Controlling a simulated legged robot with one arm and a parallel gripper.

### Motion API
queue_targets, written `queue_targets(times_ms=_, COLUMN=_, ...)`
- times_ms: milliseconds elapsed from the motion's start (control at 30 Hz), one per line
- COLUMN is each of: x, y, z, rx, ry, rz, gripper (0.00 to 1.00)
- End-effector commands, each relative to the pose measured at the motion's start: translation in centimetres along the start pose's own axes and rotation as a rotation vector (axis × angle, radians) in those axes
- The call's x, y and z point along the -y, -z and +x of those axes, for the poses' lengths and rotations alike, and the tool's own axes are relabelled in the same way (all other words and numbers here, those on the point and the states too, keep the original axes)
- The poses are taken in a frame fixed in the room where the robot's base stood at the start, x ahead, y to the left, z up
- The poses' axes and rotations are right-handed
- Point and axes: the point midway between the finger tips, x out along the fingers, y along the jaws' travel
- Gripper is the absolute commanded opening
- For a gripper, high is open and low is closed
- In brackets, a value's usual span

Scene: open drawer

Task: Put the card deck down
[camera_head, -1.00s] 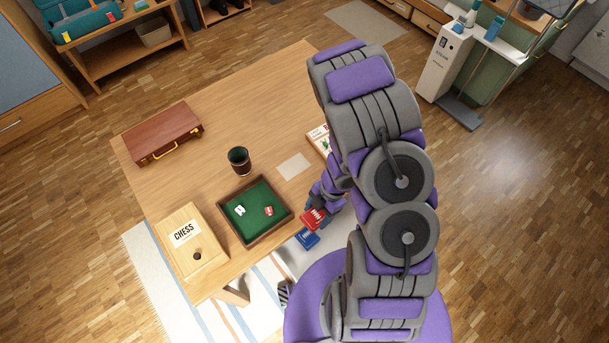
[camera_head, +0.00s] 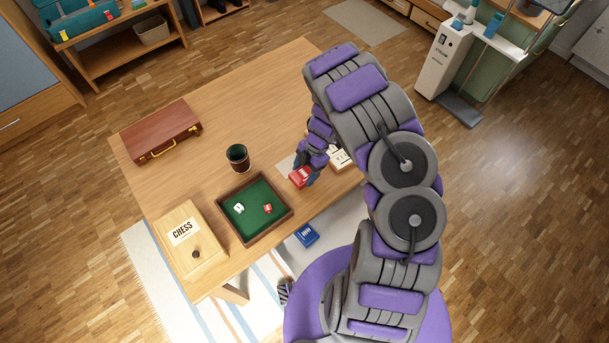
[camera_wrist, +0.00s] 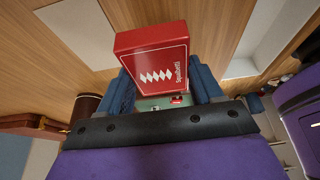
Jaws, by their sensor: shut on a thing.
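A red card deck (camera_head: 299,177) with white diamonds on its face is held by my gripper (camera_head: 308,176). In the wrist view the deck (camera_wrist: 152,58) sits between the two blue fingers of my gripper (camera_wrist: 163,85), which are shut on it. In the head view the deck is over the wooden table (camera_head: 225,110), by a pale flat card (camera_head: 285,165) that it and my gripper partly cover. I cannot tell its exact height above the table.
A green-lined tray (camera_head: 232,238) with two dice and a dark cup (camera_head: 238,157) stand to the left. Further left are a chess box (camera_head: 205,262) and a brown case (camera_head: 160,140). A white box (camera_head: 340,158) lies right of my gripper. A blue deck (camera_head: 307,235) lies below the table edge.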

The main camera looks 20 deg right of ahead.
Motion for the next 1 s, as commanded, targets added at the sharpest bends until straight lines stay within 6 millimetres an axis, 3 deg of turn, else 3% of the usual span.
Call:
queue_targets(times_ms=67, x=-0.4, y=-0.2, z=0.0, rx=0.001, ry=-0.001, rz=0.000, gripper=0.33)
queue_targets(times_ms=300, x=-0.3, y=-1.3, z=3.1, rx=-0.004, ry=0.001, rz=0.002, gripper=0.33)
queue_targets(times_ms=667, x=-0.3, y=-1.6, z=3.4, rx=0.000, ry=0.000, rz=0.001, gripper=0.33)
queue_targets(times_ms=700, x=-0.3, y=-1.6, z=3.4, rx=0.000, ry=0.000, rz=0.001, gripper=0.68)
queue_targets(times_ms=933, x=-0.3, y=-1.6, z=3.3, rx=0.000, ry=0.000, rz=0.001, gripper=0.90)
queue_targets(times_ms=1000, x=-0.3, y=-1.6, z=3.3, rx=0.000, ry=0.000, rz=0.001, gripper=0.91)
